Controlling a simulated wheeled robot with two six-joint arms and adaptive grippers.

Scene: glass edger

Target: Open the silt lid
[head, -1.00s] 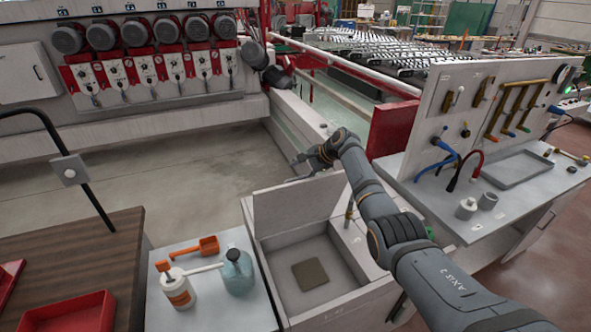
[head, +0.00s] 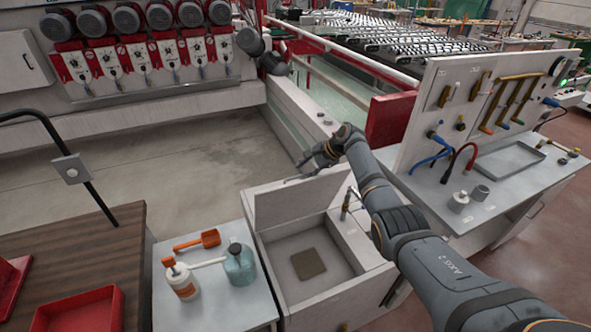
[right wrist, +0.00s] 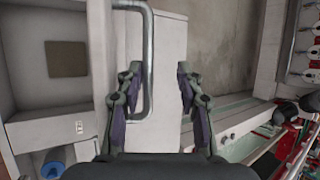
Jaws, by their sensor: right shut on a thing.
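The silt lid (head: 290,204) is a pale grey panel standing raised at the back of the silt box (head: 345,292). The box is open at the top, and a brown square (head: 308,264) shows on its floor. My right gripper (head: 318,160) is at the lid's upper right edge. In the right wrist view, its fingers (right wrist: 158,92) are on either side of part of the lid (right wrist: 168,50) and its metal bar handle (right wrist: 149,60). The gripper is shut on the lid; the exact contact is partly hidden. My left gripper is not in view.
A tool board (head: 480,100) and bench stand right.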

